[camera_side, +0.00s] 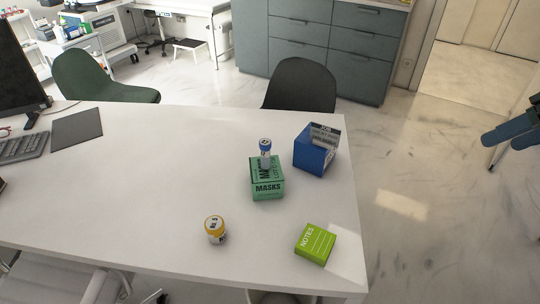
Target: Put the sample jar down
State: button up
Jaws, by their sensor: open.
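I cannot tell from the labels which one is the sample jar. Nothing is seen holding either jar.
A blue box with a grey-and-white label piece (315,152) stands right of the masks box. A green NOTES box (315,243) lies near the table's (130,190) right front corner. A keyboard (22,147) is far left. The table's middle is clear.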

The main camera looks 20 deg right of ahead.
jog(key=s+d+n+h, duration=0.1)
jog(key=s+d+h, duration=0.1)
jog(key=s+d, duration=0.3)
jog(key=s, duration=0.4)
jog(key=shift+s+f+n, duration=0.3)
jog(key=shift+n, duration=0.1)
jog(key=shift+d, duration=0.1)
dwell(0.6)
